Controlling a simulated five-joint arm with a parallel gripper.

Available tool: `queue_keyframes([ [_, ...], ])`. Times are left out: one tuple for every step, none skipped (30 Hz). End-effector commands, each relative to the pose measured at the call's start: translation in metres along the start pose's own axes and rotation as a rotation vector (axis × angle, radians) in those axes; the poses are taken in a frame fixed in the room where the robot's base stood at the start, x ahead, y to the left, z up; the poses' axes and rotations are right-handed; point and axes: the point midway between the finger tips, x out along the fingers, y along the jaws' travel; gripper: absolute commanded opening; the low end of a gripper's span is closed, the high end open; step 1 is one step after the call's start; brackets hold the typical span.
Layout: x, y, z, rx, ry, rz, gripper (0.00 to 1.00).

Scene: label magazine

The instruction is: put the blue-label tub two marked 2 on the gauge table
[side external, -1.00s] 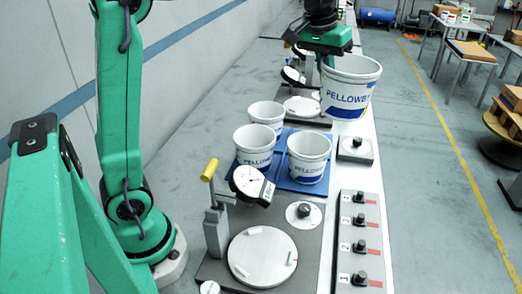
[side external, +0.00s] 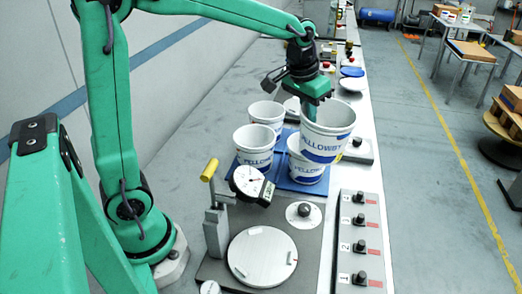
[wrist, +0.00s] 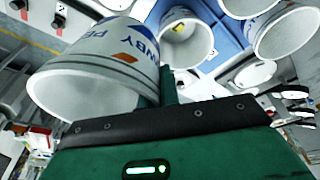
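My gripper (side external: 311,108) is shut on the rim wall of a white tub (side external: 328,138) with blue PELLOWBY lettering and a blue band. The tub hangs upright in front of and partly over another tub on the blue mat; I cannot tell whether they touch. In the wrist view the held tub (wrist: 105,55) fills the left, with an orange patch on its label. No number 2 is readable on it. The gauge table, a round white plate (side external: 262,262), is empty at the front, beside a dial gauge (side external: 249,181) on a yellow-handled stand (side external: 212,205).
The blue mat (side external: 290,185) carries three white tubs: front left (side external: 253,150), back left (side external: 266,116) and right (side external: 306,172), the last partly hidden by the held tub. A knob panel (side external: 360,240) numbered 1 to 4 lies right of the gauge table.

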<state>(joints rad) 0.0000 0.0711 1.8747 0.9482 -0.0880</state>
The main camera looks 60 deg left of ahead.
Motion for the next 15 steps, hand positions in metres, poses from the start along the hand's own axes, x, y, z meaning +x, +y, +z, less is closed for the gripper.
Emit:
queue_keyframes([
  [0.005,0.0,0.005,0.011,-0.001,0.0,0.0],
  [0.007,-0.001,0.007,0.016,-0.002,0.0,0.0],
  [0.01,-0.001,0.01,0.024,-0.002,0.0,0.0],
  [0.012,-0.001,0.012,0.03,-0.001,0.0,0.0],
  [0.014,-0.001,0.014,0.035,-0.002,0.0,0.0],
  [0.016,-0.002,0.017,0.042,-0.003,0.0,0.0],
  [0.018,-0.002,0.018,0.046,-0.002,0.0,0.0],
  [0.02,-0.002,0.02,0.051,-0.002,0.0,0.0],
  [0.022,-0.002,0.023,0.057,-0.002,0.0,0.0],
  [0.024,-0.002,0.024,0.062,-0.003,0.0,0.0],
  [0.025,-0.002,0.026,0.067,-0.003,0.0,0.0],
  [0.028,-0.003,0.029,0.072,-0.003,0.0,0.0],
  [0.029,-0.003,0.03,0.076,-0.002,0.0,0.0],
  [0.03,-0.003,0.032,0.08,-0.003,0.0,0.0],
  [0.033,-0.003,0.035,0.086,-0.004,0.0,0.0],
])
